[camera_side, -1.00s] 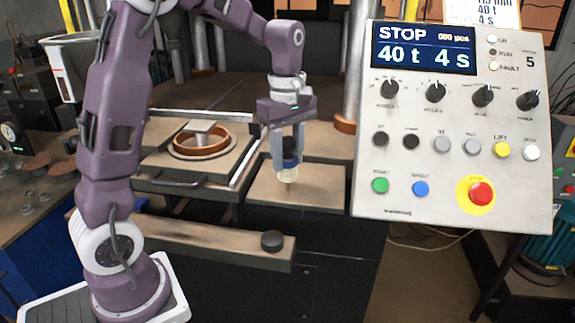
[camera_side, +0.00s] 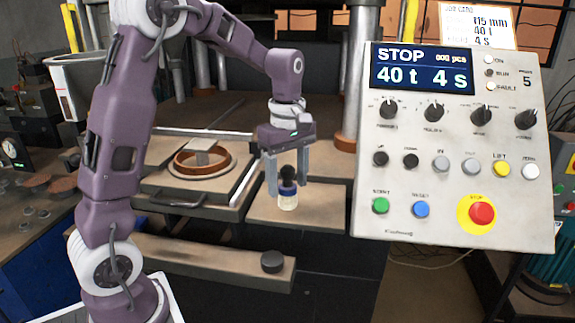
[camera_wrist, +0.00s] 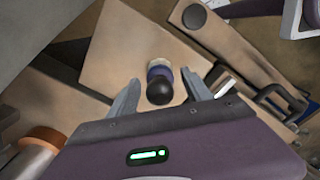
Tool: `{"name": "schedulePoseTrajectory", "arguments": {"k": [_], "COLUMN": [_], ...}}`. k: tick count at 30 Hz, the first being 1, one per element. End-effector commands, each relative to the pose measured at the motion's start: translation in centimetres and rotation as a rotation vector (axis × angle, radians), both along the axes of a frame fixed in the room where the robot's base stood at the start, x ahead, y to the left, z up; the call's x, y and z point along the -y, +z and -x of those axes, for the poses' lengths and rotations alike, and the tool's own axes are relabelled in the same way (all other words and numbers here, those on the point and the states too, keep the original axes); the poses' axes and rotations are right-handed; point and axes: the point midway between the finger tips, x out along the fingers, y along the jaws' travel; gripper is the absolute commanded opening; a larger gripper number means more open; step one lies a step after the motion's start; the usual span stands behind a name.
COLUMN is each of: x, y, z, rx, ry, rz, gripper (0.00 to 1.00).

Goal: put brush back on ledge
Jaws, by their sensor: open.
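The brush (camera_side: 288,188) has a black knob, a blue band and pale bristles. It stands upright, bristles down, on the brown ledge (camera_side: 325,212) to the right of the ring tooling. My gripper (camera_side: 288,192) is pointed down over it, with the fingers apart on either side of the brush. In the wrist view the brush (camera_wrist: 160,82) sits between the two open fingertips (camera_wrist: 172,92), with a gap visible on each side. The ledge (camera_wrist: 120,45) shows around it in that view.
A copper-coloured ring (camera_side: 202,162) sits on a plate with a front handle (camera_side: 178,202) to the left. A long bar with a black knob (camera_side: 272,261) lies in front. The control panel (camera_side: 455,145) stands close on the right. A press column (camera_side: 358,80) rises behind.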

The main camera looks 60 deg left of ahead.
Motion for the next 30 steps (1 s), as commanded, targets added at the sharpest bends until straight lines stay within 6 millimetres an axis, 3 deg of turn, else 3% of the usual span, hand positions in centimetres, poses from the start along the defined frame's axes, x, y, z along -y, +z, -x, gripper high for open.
{"name": "schedulePoseTrajectory", "arguments": {"k": [9, 17, 20, 23, 27, 30], "x": [0.0, 0.3, 2.1, 5.4, 9.1, 10.5], "y": [7.8, 11.4, 12.5, 12.9, 10.7, 8.3], "z": [0.0, 0.4, 2.9, 7.9, 15.3, 18.9], "rx": [0.006, 0.009, 0.068, 0.176, 0.310, 0.361], "ry": [0.000, -0.022, -0.196, -0.545, -1.064, -1.341], "rz": [-0.002, 0.000, -0.005, -0.047, -0.188, -0.300], "gripper": [0.58, 0.58, 0.58, 0.58, 0.58, 0.58]}}
